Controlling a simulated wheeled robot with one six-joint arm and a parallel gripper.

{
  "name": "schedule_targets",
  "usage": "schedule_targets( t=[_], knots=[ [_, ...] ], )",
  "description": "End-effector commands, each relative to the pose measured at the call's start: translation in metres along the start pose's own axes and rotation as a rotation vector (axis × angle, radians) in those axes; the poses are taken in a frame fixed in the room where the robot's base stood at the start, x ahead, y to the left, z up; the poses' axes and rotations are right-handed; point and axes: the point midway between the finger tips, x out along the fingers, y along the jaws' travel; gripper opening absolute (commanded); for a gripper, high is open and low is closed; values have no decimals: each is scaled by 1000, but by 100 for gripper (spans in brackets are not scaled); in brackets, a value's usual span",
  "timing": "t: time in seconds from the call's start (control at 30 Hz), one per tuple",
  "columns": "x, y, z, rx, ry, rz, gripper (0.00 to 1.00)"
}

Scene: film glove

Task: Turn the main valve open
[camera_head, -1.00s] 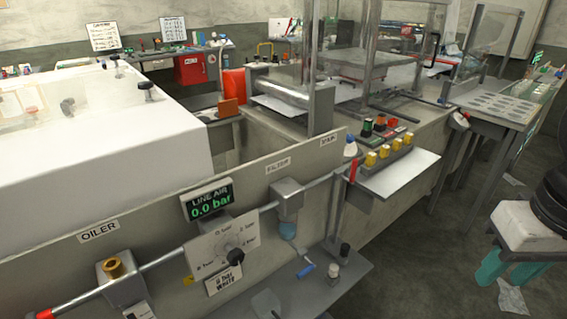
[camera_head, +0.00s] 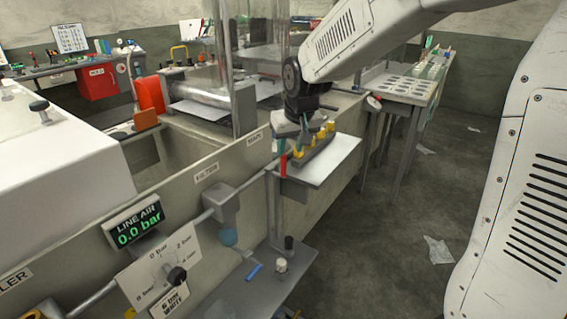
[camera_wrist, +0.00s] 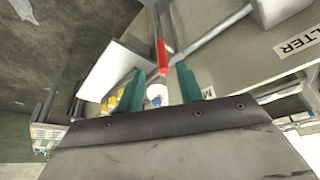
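The main valve's red handle (camera_head: 283,166) stands on the pipe by the "MAIN" label (camera_head: 254,137), at the right end of the panel. In the wrist view the red handle (camera_wrist: 163,57) shows just beyond and between the teal fingertips. My gripper (camera_head: 290,148) is over the valve, pointing down. In the wrist view my gripper (camera_wrist: 160,78) is open, with a gap between its fingers and nothing held. I cannot tell whether a finger touches the handle. The line air display (camera_head: 136,225) reads 0.0 bar.
A white shelf (camera_head: 330,160) with yellow-topped controls (camera_head: 322,140) lies right beside the valve. A filter (camera_head: 222,203) hangs on the pipe to the left. A small white and blue bottle (camera_wrist: 157,95) shows between the fingers in the wrist view.

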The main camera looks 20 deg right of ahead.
Motion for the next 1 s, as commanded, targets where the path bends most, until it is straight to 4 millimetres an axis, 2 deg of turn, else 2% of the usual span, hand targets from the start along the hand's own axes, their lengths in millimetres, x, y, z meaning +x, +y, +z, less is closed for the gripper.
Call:
schedule_targets(
  t=[0.13, 0.6, 0.8, 1.0],
  knots=[
    [17, -1, -13, -2, 13, -1, 36],
    [83, -1, -14, -1, 13, -1, 36],
    [93, -1, -14, -1, 15, -1, 36],
    [93, -1, -14, -1, 15, -1, 36]
  ],
)
